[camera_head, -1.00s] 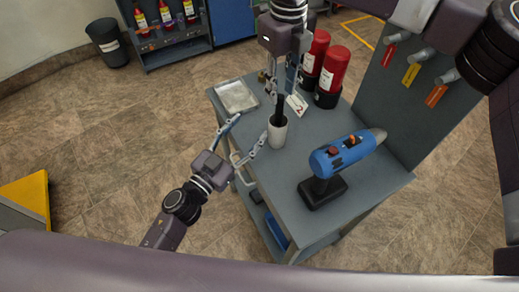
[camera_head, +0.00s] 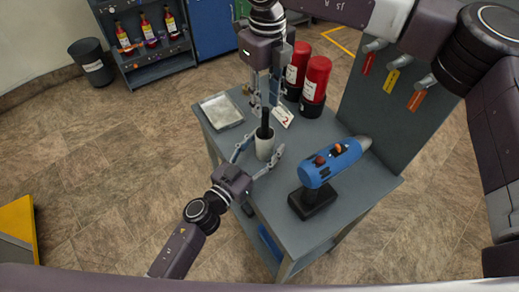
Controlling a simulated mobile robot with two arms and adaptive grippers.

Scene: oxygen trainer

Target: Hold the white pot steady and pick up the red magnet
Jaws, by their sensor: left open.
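The white pot (camera_head: 264,149) stands upright on the grey cart. A black rod-like thing (camera_head: 265,123) sticks up out of it. My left gripper (camera_head: 257,154) is open, with one finger on the left of the pot and one on the right. I cannot tell whether either finger touches it. My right gripper (camera_head: 265,104) points down from above, just over the black rod. Its fingers overlap the background, and I cannot tell whether they are open or shut on the rod. I cannot make out a red magnet.
The grey cart (camera_head: 240,147) carries a metal tray (camera_head: 221,110), red bottles (camera_head: 316,80), a white card (camera_head: 282,116) and a blue drill-like tool (camera_head: 332,163) standing right of the pot. A grey panel (camera_head: 420,120) with tagged hooks rises along the right.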

